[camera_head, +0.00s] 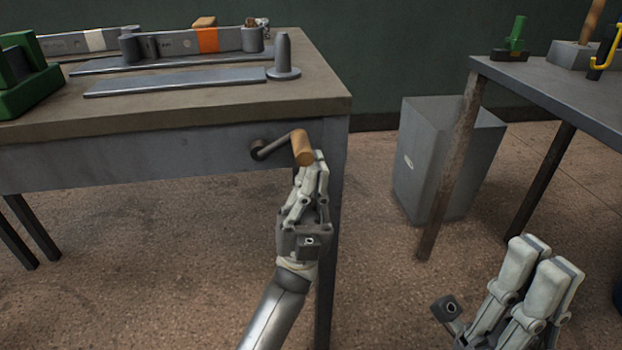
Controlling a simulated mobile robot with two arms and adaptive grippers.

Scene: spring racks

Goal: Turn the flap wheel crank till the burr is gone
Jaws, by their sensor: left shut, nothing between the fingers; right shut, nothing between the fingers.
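The crank (277,146) sticks out from the front apron of the left bench, near its right end. Its dark arm runs up to the right from a round hub to a wooden handle (301,148). My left gripper (319,160) is shut and empty, with its fingertips right at the lower right of the handle; I cannot tell whether they touch it. My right gripper (540,255) is shut and empty at the lower right, well away from the crank. I cannot make out the flap wheel or a burr for certain.
The left bench (190,108) carries flat grey bars (180,82), a grey peg on a round base (283,58) and a green block (25,80). A grey bin (440,160) stands between it and the right table (560,88). Open floor lies between the benches.

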